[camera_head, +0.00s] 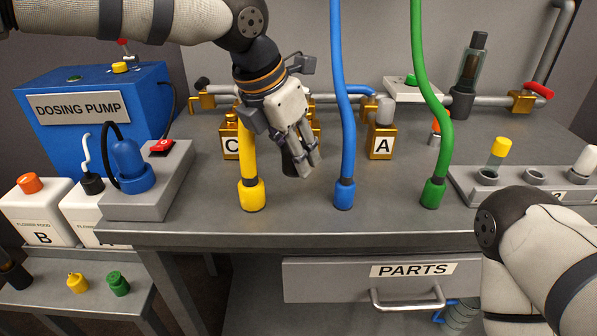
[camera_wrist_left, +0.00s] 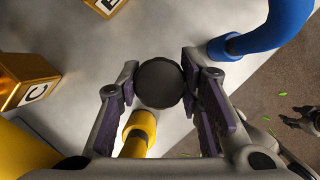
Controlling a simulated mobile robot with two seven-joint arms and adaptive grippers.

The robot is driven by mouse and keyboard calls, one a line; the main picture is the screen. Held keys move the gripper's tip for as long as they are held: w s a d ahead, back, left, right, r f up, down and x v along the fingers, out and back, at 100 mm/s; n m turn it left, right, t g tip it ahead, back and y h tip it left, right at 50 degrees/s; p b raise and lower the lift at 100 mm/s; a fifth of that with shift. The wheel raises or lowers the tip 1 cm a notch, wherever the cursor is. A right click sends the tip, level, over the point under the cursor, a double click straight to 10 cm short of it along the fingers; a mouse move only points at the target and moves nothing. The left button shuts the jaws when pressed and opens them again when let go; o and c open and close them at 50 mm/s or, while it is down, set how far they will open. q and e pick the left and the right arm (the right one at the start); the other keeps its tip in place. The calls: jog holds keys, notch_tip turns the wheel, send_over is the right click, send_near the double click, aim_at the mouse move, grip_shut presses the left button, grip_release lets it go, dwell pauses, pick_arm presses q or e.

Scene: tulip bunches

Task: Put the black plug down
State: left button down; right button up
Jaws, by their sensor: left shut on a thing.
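The black plug (camera_head: 289,162) is a dark cylinder, partly hidden behind the fingers of my left gripper (camera_head: 306,160) in the head view. In the left wrist view, the plug (camera_wrist_left: 160,83) shows as a round black top between the purple pads of my left gripper (camera_wrist_left: 158,88). The gripper is shut on it and points down over the grey bench, between the yellow hose and the blue hose. I cannot tell whether the plug touches the bench. My right arm comes in at the lower right; its gripper is not in view.
The yellow hose (camera_head: 249,192), blue hose (camera_head: 345,150) and green hose (camera_head: 435,150) rise near the bench's front edge (camera_head: 330,232). Brass blocks C (camera_head: 231,146) and A (camera_head: 381,142) stand behind. A grey rack (camera_head: 470,190) is at right. Bare bench lies between the hoses.

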aim_at(304, 184)
pick_arm(q)
jog(key=shift+w+d+f, duration=0.1)
jog(key=shift+w+f, duration=0.2)
jog(key=shift+f, duration=0.05)
jog(key=shift+a+x, duration=0.2)
jog(key=shift+x, duration=0.7)
jog(key=shift+a+x, duration=0.15)
jog(key=shift+x, duration=0.8)
pick_arm(e)
jog(key=shift+s+f, duration=0.15)
jog(key=shift+s, duration=0.05)
pick_arm(q)
jog(key=shift+s+f, duration=0.15)
jog(key=shift+s, duration=0.05)
jog(key=shift+f, duration=0.15)
jog(key=c, duration=1.1)
grip_release()
jog(key=p+v, duration=0.1)
jog(key=v, duration=1.1)
pick_arm(e)
jog(key=shift+w+r, duration=0.7)
